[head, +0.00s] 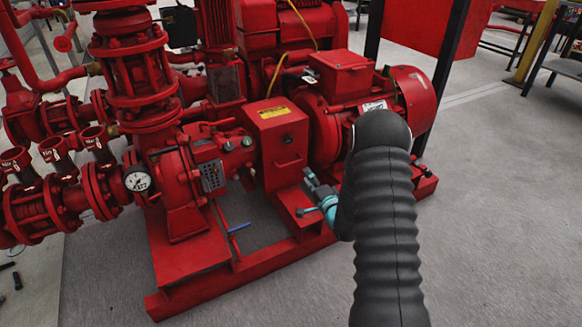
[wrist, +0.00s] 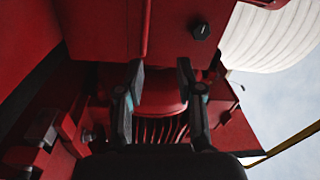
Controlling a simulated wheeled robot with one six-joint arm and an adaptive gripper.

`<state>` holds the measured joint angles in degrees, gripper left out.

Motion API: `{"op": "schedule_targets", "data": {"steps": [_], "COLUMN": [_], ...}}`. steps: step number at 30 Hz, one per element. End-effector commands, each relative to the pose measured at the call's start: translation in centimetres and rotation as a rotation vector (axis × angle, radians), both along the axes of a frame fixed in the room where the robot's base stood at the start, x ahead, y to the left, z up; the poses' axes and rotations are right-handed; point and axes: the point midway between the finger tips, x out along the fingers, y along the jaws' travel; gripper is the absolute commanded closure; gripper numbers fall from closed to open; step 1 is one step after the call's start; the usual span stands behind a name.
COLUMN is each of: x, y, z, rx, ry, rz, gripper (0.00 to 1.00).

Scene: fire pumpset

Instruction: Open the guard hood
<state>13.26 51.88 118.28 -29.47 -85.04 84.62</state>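The guard hood (head: 277,140) is a red box with a yellow label on its sloped top, between the pump and the motor. It sits down on the red base frame and looks closed. Its front face has a dark round knob and a small handle (head: 290,161). My gripper (head: 304,192) is low in front of the hood's right side, below the handle, with its fingers apart and nothing visible between them. In the wrist view the open fingers (wrist: 160,68) point towards red metal, with a dark knob (wrist: 200,31) beyond them at upper right. Contact cannot be told.
The red motor (head: 345,95) stands right of the hood. The pump body with a gauge (head: 138,181) and pipes is on the left. The red base frame (head: 240,268) runs below. Grey floor (head: 480,210) is clear on the right.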

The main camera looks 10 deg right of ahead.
Motion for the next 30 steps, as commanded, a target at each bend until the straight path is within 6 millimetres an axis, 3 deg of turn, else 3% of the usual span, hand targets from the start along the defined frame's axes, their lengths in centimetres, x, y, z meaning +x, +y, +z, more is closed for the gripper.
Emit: {"op": "schedule_targets", "data": {"steps": [1, 5, 13, 30], "x": [-0.4, -1.3, -1.2, 7.9], "y": [0.0, 0.0, 0.2, 3.2], "z": [-1.7, -3.5, -4.2, -2.4], "rx": [0.049, 0.150, 0.209, 0.207], "ry": [-0.010, -0.041, -0.064, -0.063], "rz": [0.011, 0.037, 0.057, 0.055], "gripper": [0.63, 0.63, 0.63, 0.63]}}
